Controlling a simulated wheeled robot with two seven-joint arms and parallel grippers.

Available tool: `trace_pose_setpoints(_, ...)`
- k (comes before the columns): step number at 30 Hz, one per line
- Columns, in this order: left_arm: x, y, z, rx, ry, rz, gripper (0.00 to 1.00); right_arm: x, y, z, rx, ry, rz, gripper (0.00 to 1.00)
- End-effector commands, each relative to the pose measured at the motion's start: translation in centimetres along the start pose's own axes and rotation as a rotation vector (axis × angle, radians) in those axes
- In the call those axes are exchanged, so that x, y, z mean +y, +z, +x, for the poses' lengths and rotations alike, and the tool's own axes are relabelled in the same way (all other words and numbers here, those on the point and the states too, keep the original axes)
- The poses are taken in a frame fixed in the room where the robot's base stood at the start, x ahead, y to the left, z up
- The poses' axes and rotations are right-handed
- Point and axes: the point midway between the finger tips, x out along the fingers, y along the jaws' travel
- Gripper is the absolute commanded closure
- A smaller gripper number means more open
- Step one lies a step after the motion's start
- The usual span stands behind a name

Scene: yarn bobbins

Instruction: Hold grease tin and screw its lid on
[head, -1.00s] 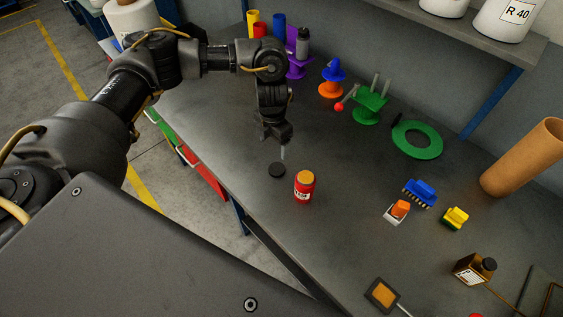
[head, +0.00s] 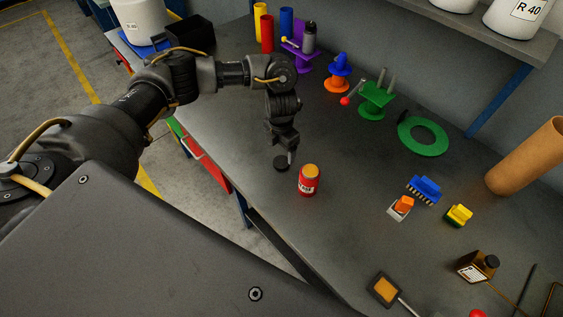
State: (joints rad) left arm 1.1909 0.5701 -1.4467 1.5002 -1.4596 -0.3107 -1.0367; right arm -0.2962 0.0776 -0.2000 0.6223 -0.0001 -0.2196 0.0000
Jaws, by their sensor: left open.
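The red grease tin (head: 309,183) stands upright on the grey table, its top showing orange-yellow grease with no lid on it. The black round lid (head: 280,164) lies flat on the table, just behind and left of the tin. My left gripper (head: 290,157) points down at the lid, its fingertips at or just above the lid's right side. It is open; whether a finger touches the lid I cannot tell. My right gripper is not in view.
A blue brush (head: 424,189), an orange-handled tool (head: 401,207) and a yellow brush (head: 459,215) lie right of the tin. The table around the tin is clear.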

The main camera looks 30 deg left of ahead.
Motion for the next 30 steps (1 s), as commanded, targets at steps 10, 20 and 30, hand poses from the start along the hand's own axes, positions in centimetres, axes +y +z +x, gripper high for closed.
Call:
trace_pose_setpoints(10,-0.5,-0.4,3.5,0.004,-0.002,-0.004,0.24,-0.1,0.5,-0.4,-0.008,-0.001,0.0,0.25)
trace_pose_setpoints(20,-0.4,-0.2,5.2,0.0,0.0,-0.001,0.24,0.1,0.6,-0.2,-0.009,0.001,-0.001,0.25)
trace_pose_setpoints(30,-0.3,-0.2,5.2,0.0,0.0,-0.001,0.39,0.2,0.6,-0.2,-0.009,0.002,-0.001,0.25)
